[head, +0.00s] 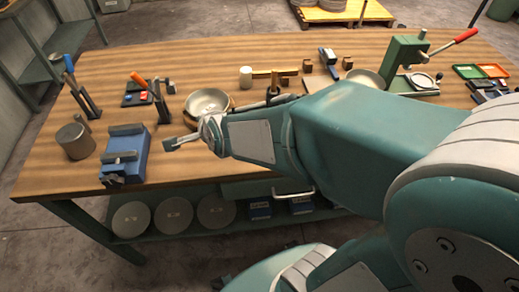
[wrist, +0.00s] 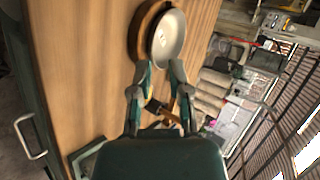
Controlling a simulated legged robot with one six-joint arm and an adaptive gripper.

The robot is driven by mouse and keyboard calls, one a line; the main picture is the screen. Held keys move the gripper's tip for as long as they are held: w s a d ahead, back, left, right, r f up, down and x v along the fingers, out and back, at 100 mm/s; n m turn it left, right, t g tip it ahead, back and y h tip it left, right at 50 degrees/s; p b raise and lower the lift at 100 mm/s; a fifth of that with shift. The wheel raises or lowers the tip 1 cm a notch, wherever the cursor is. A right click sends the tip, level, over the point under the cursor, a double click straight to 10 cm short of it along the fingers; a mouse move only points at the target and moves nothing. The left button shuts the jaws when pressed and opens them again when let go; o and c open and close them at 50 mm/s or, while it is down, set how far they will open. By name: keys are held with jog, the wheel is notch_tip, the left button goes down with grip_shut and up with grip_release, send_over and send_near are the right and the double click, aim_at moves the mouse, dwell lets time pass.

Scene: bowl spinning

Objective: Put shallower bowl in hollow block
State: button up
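A shallow metal bowl (head: 207,101) is at the left middle of the table. It shows in the wrist view (wrist: 168,38), with a round brown wooden piece (wrist: 142,28) around or under its side. That may be the hollow block; I cannot tell how deep the bowl sits in it. A second grey bowl (head: 366,79) is at the right, partly hidden by my arm. My gripper (head: 190,136) is in front of the first bowl. In the wrist view my gripper (wrist: 161,70) has its fingers apart near the bowl's rim, with nothing visibly held. I cannot tell if it touches the rim.
A blue vise (head: 124,160) and a grey cylinder (head: 75,141) stand at the left. A green press (head: 405,58) with a red handle is at the right. Tools on stands (head: 84,92), a white cup (head: 246,77) and wooden pieces are behind. The front left edge is clear.

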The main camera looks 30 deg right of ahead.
jog(key=s+d+r+n+g, duration=0.2)
jog(key=s+d+r+n, duration=0.1)
jog(key=s+n, duration=0.5)
jog(key=s+d+r+n+g+h, duration=0.1)
jog(key=s+d+r+n+g, duration=0.1)
jog(key=s+n, duration=0.6)
jog(key=shift+s+d+r+n+g, duration=0.4)
jog(key=shift+s+d+r, duration=0.25)
jog(key=shift+s, duration=0.25)
